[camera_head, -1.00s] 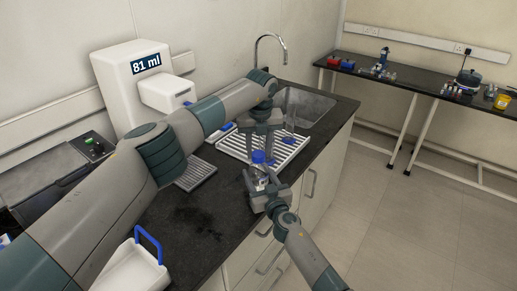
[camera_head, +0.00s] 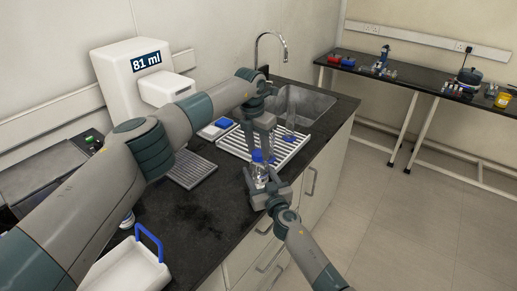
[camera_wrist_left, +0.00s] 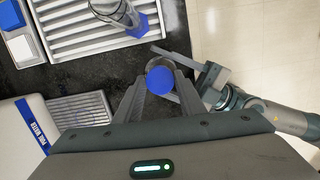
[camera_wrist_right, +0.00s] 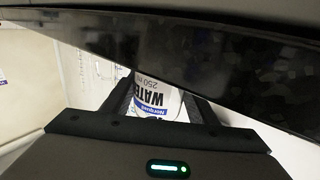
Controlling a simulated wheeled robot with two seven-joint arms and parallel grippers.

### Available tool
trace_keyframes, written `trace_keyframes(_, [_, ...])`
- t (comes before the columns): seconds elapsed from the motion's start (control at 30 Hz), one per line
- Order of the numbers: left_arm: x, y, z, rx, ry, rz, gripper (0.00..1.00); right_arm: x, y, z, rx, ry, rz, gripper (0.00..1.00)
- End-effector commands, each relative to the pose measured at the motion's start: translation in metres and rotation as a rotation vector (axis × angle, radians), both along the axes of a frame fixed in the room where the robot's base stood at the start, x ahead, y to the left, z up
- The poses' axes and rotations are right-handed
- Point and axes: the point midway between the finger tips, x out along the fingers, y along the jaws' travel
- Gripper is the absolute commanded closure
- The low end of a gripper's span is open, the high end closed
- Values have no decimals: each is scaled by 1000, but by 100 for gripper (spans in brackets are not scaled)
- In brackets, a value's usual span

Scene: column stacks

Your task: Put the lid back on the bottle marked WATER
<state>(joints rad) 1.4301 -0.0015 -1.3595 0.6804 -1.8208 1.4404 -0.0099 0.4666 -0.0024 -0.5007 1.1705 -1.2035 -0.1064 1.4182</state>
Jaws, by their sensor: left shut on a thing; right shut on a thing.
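The clear bottle marked WATER (camera_head: 259,174) stands upright at the bench's front edge. Its WATER label (camera_wrist_right: 152,98) shows in the right wrist view. My right gripper (camera_head: 260,186) is shut around the bottle's body from the front. The blue lid (camera_head: 257,156) is at the top of the bottle, in line with its neck. My left gripper (camera_wrist_left: 160,80) points down from above and is shut on the lid, which also shows in the left wrist view (camera_wrist_left: 160,77). I cannot tell whether the lid is fully seated on the thread.
A white drying rack (camera_head: 234,146) with clear blue-based glassware (camera_head: 290,122) lies behind the bottle, before the sink (camera_head: 308,103). A white dispenser reading 81 ml (camera_head: 118,88) stands at the back left. A white tray with a blue handle (camera_head: 130,268) is at the front left.

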Motion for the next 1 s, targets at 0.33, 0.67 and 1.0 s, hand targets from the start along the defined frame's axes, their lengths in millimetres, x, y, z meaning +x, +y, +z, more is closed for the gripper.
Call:
trace_keyframes(0.33, [2,1,1,1,0,-435,85,0,-1,-1,-1,2,-1,100])
trace_keyframes(0.67, [2,1,1,-1,-4,-623,85,0,-1,-2,0,3,-1,100])
trace_keyframes(1.0, [2,1,1,0,-3,-621,45,0,-1,-2,0,3,-1,100])
